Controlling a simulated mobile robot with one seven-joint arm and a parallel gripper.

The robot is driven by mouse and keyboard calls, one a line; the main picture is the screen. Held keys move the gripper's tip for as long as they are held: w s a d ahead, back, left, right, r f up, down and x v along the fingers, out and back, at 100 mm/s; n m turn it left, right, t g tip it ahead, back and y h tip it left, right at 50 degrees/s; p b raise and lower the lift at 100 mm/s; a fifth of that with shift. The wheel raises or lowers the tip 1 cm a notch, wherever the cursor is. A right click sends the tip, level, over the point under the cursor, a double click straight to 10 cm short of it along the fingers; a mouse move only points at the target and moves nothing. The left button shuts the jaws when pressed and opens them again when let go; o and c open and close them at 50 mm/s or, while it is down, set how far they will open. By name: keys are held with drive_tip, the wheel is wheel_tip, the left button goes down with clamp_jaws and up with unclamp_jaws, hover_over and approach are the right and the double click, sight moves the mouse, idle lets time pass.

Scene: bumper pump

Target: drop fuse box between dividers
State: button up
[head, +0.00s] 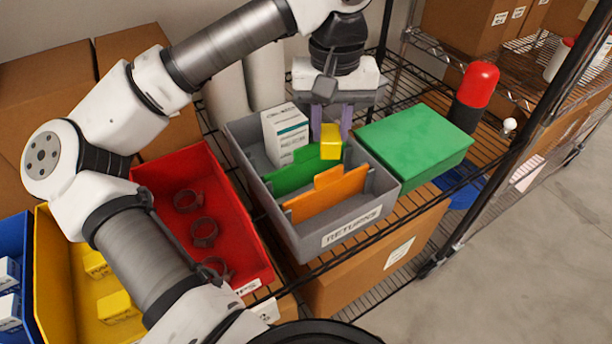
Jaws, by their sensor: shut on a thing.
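My gripper (331,122) points down over the grey bin (345,236) labelled RETURNS. Its purple fingers are shut on a small yellow box, which I take for the fuse box (330,147). The box is held at the right end of the green divider (296,174) and covers part of it. The orange divider (327,194) stands nearer the front of the bin, with a narrow slot between the two. I cannot tell whether the box's lower edge is above the divider tops or touches the green one.
A white and teal carton (285,135) stands in the bin behind the green divider. A green box (415,144) lies right of the bin. A red bin (240,262) with dark clamps and a yellow bin (62,290) stand left. A red-topped cylinder (474,95) stands at the back right.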

drive_tip(key=o, duration=1)
drive_tip(key=shift+o, duration=0.2)
wheel_tip(320, 180, up, 8)
drive_tip(key=shift+f, duration=0.15)
drive_tip(key=shift+f, duration=0.1)
